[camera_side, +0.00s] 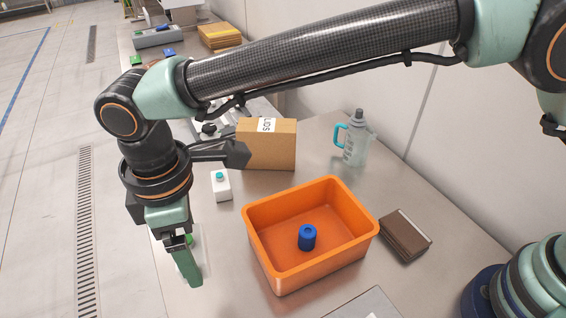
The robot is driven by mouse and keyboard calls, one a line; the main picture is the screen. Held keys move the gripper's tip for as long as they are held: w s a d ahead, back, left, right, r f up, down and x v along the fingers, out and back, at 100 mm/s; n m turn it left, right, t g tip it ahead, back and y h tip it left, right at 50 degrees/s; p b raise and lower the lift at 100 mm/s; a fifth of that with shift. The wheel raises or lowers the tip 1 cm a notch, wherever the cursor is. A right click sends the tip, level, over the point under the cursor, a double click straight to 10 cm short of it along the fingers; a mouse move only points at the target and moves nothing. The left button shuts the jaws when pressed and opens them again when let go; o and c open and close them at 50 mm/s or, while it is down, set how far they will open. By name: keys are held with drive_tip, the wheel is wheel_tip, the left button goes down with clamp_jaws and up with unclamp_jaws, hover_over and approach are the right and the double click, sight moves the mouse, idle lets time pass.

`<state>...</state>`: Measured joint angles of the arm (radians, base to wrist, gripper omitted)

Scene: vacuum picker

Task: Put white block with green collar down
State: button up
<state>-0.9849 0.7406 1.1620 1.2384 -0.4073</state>
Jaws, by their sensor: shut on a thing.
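My gripper (189,268) points down at the lower left, near the left edge of the steel table. It is shut on a white block with a green collar (194,241). The block is mostly hidden behind the green finger; only a bit of green and white shows. I cannot tell whether the block touches the table. A second white block with a teal top (221,187) stands upright on the table, behind and right of my gripper.
An orange bin (267,272) holding a blue cylinder (307,237) stands right of my gripper. Behind are a cardboard box (267,150) and a bottle (356,140). A brown wallet-like item (404,236) lies right of the bin. Bare table (225,245) lies between gripper and bin.

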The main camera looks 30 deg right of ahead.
sight(188, 240)
wheel_tip(188, 240, up, 5)
drive_tip(key=shift+w+d+r, duration=0.1)
drive_tip(key=shift+r, duration=0.05)
drive_tip(key=w+d+r+m, duration=0.1)
drive_tip(key=w+d+m, duration=0.35)
drive_tip(key=d, duration=0.65)
drive_tip(key=w+d+r+m, duration=0.25)
drive_tip(key=w+d, duration=0.35)
drive_tip(key=d, duration=0.5)
drive_tip(key=s+d+m, duration=0.3)
drive_tip(key=d+m, duration=0.6)
drive_tip(key=d, duration=1.2)
drive_tip(key=s+f, duration=0.3)
drive_tip(key=f, duration=0.2)
drive_tip(key=shift+s+d+f, duration=0.15)
drive_tip(key=shift+s+d, duration=0.05)
drive_tip(key=shift+d, duration=0.1)
